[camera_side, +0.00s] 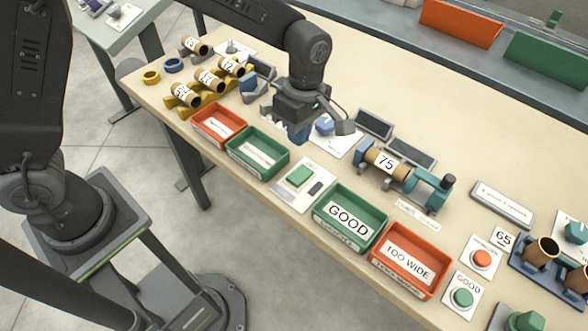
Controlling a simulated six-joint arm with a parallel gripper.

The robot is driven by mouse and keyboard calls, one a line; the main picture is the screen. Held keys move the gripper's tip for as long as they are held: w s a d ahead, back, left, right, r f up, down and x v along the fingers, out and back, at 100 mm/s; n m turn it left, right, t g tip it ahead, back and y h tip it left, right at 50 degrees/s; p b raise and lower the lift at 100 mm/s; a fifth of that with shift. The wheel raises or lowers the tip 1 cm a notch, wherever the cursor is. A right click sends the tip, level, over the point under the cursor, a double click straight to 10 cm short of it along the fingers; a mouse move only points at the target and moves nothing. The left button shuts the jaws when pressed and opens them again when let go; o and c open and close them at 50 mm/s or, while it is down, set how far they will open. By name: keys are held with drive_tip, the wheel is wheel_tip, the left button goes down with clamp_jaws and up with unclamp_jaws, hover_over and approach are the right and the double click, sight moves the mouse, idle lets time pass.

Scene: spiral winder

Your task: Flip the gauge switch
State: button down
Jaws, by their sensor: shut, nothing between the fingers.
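My gripper (299,136) points down over the table, behind the small green tray, with its fingers shut and empty. A blue knob on a white plate (325,126) is just to its right; I cannot tell whether they touch. The gauge (425,188) is a blue-green fixture to the right, with a tan roll marked 75 (387,162) lying in it. A dark knob stands on the gauge's right end. A white plate (300,186) in front has a green button and a small dark part. I cannot tell which part is the gauge switch.
Orange (219,108) and green (232,152) trays stand in front of my gripper. The GOOD (322,218) and TOO WIDE (376,262) bins line the front edge. Numbered rolls (208,80) lie at back left. Dark screens (373,123) stand behind the gauge.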

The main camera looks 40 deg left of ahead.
sight(297, 176)
drive_tip(key=f, duration=0.3)
drive_tip(key=s+f, duration=0.1)
drive_tip(key=f, duration=0.6)
drive_tip(key=shift+s+f, duration=0.15)
drive_tip(key=shift+f, duration=0.25)
drive_tip(key=shift+s+f, duration=0.1)
drive_tip(key=shift+f, duration=0.2)
drive_tip(key=shift+r, duration=0.1)
drive_tip(key=shift+w+r, duration=0.35)
drive_tip(key=shift+w, duration=0.35)
wheel_tip(297, 176, up, 14)
drive_tip(key=s, duration=0.1)
drive_tip(key=shift+s, duration=0.35)
